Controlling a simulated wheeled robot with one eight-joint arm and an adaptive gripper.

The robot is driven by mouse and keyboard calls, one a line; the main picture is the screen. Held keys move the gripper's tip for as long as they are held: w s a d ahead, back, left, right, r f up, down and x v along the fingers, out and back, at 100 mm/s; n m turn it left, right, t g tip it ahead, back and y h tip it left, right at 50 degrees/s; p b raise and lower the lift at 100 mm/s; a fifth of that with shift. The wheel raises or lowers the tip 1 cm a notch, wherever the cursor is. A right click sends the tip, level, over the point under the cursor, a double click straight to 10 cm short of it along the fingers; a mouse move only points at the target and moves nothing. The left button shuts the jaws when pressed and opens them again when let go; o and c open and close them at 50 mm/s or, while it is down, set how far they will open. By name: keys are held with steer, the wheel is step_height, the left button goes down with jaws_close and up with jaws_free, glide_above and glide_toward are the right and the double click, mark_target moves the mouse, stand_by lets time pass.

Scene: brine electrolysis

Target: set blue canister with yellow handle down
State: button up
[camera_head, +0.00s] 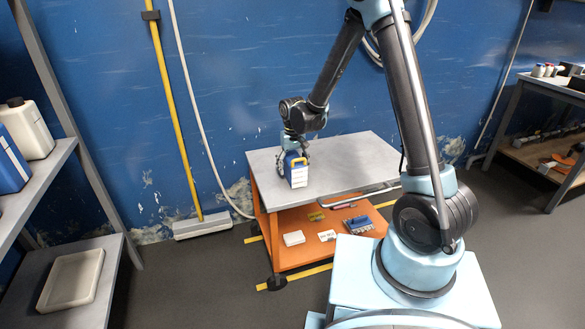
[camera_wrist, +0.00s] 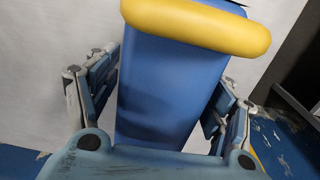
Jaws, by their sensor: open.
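The blue canister (camera_head: 297,171) stands upright on the grey top of the orange cart (camera_head: 345,160), near its left side. A white label covers part of its front. In the wrist view the blue canister (camera_wrist: 165,85) fills the middle, with its yellow handle (camera_wrist: 197,24) at the top of the picture. My gripper (camera_head: 294,152) is just above and around the canister in the head view. In the wrist view my gripper (camera_wrist: 160,100) is open, with one finger on each side of the canister and gaps visible beside it.
The cart's lower orange shelf holds a white box (camera_head: 293,238) and a blue item (camera_head: 357,223). A shelf at left holds a white jug (camera_head: 27,128) and a tray (camera_head: 71,279). The cart top right of the canister is clear. A bench (camera_head: 545,150) stands at far right.

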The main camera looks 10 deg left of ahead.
mark_target(293, 156)
step_height(293, 156, up, 12)
steer(key=shift+r, duration=0.1)
stand_by(0.5)
steer(key=s+d+r+m+t, duration=0.1)
steer(key=s+d+r+m, duration=0.3)
steer(key=d, duration=0.9)
steer(key=s+d+r+n, duration=0.1)
steer(key=s+d+r, duration=0.3)
steer(key=d, duration=0.9)
steer(key=s+d+f+m+t, duration=0.1)
steer(key=s+d+f+m, duration=0.2)
steer(key=s+d, duration=1.1)
steer(key=shift+s+d+f, duration=0.2)
steer(key=shift+s+f, duration=0.55)
steer(key=shift+f, duration=0.55)
